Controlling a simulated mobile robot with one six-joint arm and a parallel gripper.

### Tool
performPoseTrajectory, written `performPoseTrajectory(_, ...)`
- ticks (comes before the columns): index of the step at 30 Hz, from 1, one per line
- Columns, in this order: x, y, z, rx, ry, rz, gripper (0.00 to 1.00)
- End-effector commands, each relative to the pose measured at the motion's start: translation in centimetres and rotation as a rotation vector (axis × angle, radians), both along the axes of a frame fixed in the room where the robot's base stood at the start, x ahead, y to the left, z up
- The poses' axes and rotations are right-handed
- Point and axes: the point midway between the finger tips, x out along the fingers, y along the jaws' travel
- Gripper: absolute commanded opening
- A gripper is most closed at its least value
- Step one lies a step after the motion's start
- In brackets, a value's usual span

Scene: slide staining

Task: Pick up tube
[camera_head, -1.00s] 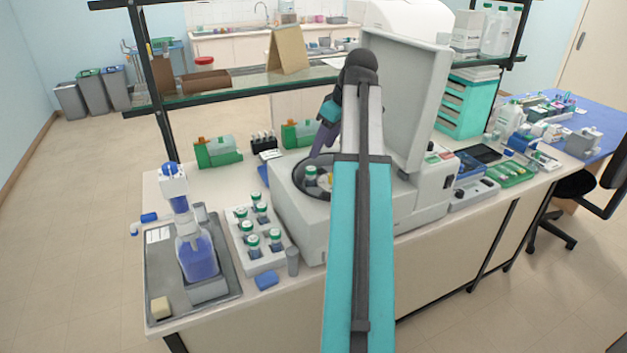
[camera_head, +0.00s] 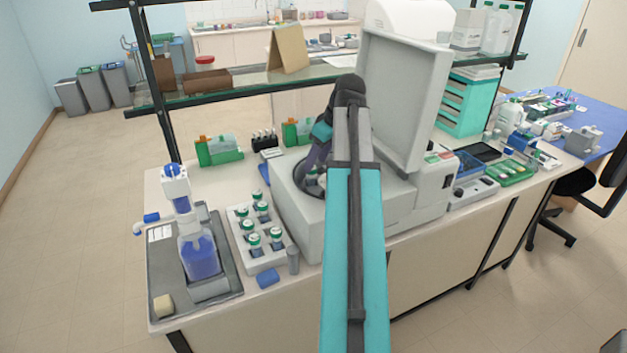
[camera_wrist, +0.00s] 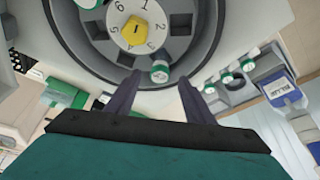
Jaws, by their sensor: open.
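In the wrist view, a green-capped tube (camera_wrist: 160,72) sits in a rotor (camera_wrist: 92,28) with a yellow hub (camera_wrist: 135,30) and numbered positions. My gripper (camera_wrist: 158,80) is open, with its two dark fingers either side of the tube and apart from it. Another green-capped tube (camera_wrist: 88,3) is at the wrist view's top edge, in the rotor. In the head view, my gripper reaches down into the round bowl of the open grey centrifuge (camera_head: 295,220), and my arm hides much of the bowl.
The raised centrifuge lid (camera_head: 405,95) stands just right of my arm. A white rack (camera_head: 262,262) with several green-capped tubes stands left of the centrifuge. A tray (camera_head: 165,290) with a blue-liquid bottle (camera_head: 200,255) is further left. A glass shelf (camera_head: 225,88) runs behind.

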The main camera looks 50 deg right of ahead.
Motion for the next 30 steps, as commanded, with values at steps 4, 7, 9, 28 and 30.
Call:
performPoseTrajectory(4,0.0,0.0,-0.1,0.000,0.000,-0.001,0.48)
performPoseTrajectory(7,0.2,0.0,-0.5,0.001,0.001,-0.001,0.48)
performPoseTrajectory(9,0.4,0.1,-0.9,0.002,0.002,0.000,0.48)
performPoseTrajectory(28,1.8,0.2,-4.8,0.001,0.001,-0.002,0.48)
performPoseTrajectory(30,1.8,0.2,-4.8,0.000,0.001,-0.002,0.48)
